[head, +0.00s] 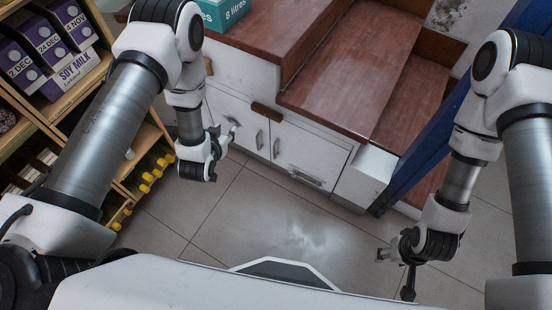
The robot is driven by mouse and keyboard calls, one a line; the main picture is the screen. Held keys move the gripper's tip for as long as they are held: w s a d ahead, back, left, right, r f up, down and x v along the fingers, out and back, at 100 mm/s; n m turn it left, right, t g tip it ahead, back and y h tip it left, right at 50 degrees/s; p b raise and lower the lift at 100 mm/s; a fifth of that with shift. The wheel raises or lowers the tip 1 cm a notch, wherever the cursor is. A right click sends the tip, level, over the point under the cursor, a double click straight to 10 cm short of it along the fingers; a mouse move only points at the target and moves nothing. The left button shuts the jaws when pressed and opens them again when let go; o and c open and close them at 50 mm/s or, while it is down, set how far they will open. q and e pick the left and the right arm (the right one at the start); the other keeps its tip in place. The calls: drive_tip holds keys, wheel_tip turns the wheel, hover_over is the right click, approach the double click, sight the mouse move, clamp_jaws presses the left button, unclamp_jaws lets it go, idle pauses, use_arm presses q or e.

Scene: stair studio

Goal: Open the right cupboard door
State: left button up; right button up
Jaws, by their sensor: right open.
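The white cupboard under the wooden steps has a left door (229,112) and a right door (312,152). Both look shut. My right gripper (395,274) is open and empty over the floor, right of and nearer than the right door.
A horizontal metal bar (306,178) shows low by the right door. A blue post (420,150) slants beside the steps at the right. A shelf (85,82) with soy milk boxes and yellow-capped bottles stands at the left. The tiled floor (270,215) before the cupboard is clear.

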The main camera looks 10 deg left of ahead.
use_arm(q)
drive_tip(key=w+d+f+t+b, duration=0.2)
drive_tip(key=w+f+t+b, duration=0.1)
drive_tip(key=w+f+b, duration=0.4)
drive_tip(key=m+t+h+b, duration=0.15)
drive_tip(key=t+b, duration=0.25)
drive_tip(key=b, duration=1.4)
hover_over(274, 153)
drive_tip(key=s+a, duration=0.3)
drive_tip(key=s, duration=0.2)
wheel_tip(274, 153, down, 17)
wheel_tip(274, 153, down, 12)
drive_tip(key=s+d+r+h+b, duration=0.1)
drive_tip(key=s+d+b, duration=0.1)
drive_tip(key=b, duration=0.6)
drive_tip(key=w+b, duration=0.1)
drive_tip(key=w, duration=0.1)
drive_tip(key=w+b, duration=0.1)
drive_tip(key=w, duration=0.1)
drive_tip(key=w+d+b, duration=0.1)
drive_tip(key=w, duration=0.2)
drive_tip(key=shift+w+f+b, duration=0.1)
drive_tip(key=shift+f+b, duration=0.1)
drive_tip(key=shift+b, duration=0.1)
drive_tip(key=shift+w+r, duration=0.1)
drive_tip(key=shift+w, duration=0.1)
clamp_jaws()
use_arm(e)
wheel_tip(274, 153, down, 39)
drive_tip(key=shift+f, duration=0.15)
